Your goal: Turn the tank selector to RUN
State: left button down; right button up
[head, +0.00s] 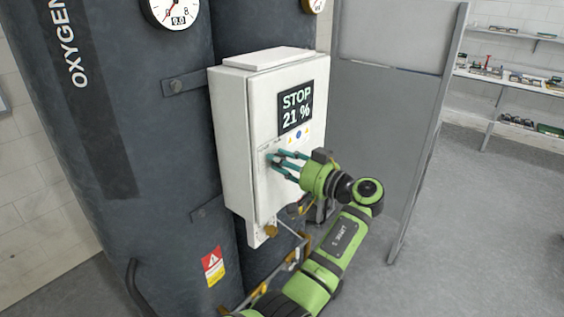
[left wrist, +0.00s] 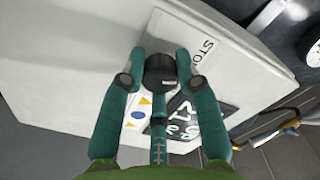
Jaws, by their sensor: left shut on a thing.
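The tank selector is a black round knob (left wrist: 160,73) on the front of a white control box (head: 231,140). In the left wrist view a pale label (left wrist: 205,45) beside the knob shows letters that look like "STO", partly cut by a finger. My left gripper (head: 272,158) is at the lower front of the box, its teal fingers closed on the knob from both sides. In the head view the fingers mostly hide the knob. I cannot read where its pointer stands. A dark display (head: 296,107) reads "STOP 21 %". My right gripper is not in view.
Dark tanks (head: 160,130), one marked OXYGEN, stand behind and left of the box. Pipes with brass fittings (head: 271,231) run below it. A grey panel (head: 385,130) stands to the right. Shelves (head: 510,80) are far right, with open floor before them.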

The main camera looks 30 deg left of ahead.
pick_arm(q)
jog(key=shift+m+b, duration=0.45)
jog(key=shift+m, duration=1.35)
jog(key=m, duration=0.4)
jog(key=shift+r+p, duration=0.15)
jog(key=shift+p, duration=0.15)
jog(key=shift+m, duration=1.9)
jog(key=c, duration=1)
grip_release()
jog(key=shift+o, duration=0.5)
